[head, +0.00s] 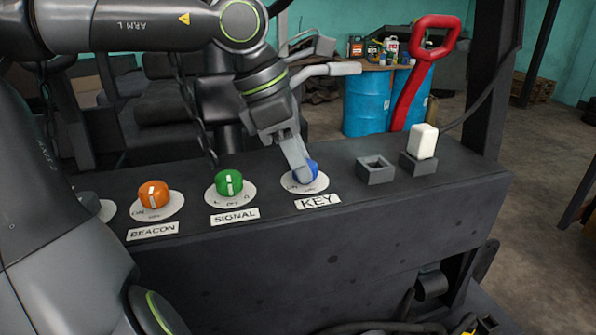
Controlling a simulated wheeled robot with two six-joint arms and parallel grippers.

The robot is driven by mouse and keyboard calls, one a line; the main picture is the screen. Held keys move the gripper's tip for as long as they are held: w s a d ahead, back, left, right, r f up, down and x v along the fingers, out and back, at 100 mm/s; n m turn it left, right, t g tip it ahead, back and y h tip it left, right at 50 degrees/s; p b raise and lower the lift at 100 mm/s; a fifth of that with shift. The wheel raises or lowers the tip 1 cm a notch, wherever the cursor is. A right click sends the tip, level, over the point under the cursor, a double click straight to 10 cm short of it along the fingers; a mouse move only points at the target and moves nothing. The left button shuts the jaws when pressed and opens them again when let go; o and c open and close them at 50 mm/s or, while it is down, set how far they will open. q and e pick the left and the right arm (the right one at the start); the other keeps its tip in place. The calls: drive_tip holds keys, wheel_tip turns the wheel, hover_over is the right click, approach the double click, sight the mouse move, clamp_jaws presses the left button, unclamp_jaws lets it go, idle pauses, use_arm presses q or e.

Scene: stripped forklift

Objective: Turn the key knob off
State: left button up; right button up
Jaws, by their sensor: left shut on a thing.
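The blue key knob (313,170) sits on a round white dial plate (318,186) on the dark panel, above the "KEY" label (317,202). My left gripper (303,172) reaches down from above and is shut on the knob. Its fingers cover the knob's left part, and the knob's pointer mark is hidden. Part of the "ON" lettering shows at the plate's left side. My right gripper is not in view.
The green signal knob (229,182) and orange beacon knob (153,193) stand left on the panel. An empty grey square socket (375,170) and a white plug-like block (423,141) are to the right. A red lever handle (410,95) rises behind the panel.

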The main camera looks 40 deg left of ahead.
use_arm(q)
drive_tip(key=shift+n+t+b, duration=0.3)
drive_tip(key=shift+n+b, duration=0.15)
drive_tip(key=shift+n, duration=0.15)
drive_tip(key=shift+r, duration=0.1)
drive_tip(key=o, duration=1)
drive_tip(key=shift+d, duration=0.1)
drive_tip(key=v, duration=1.7)
drive_tip(key=shift+d+r, duration=0.2)
drive_tip(key=shift+r, duration=0.05)
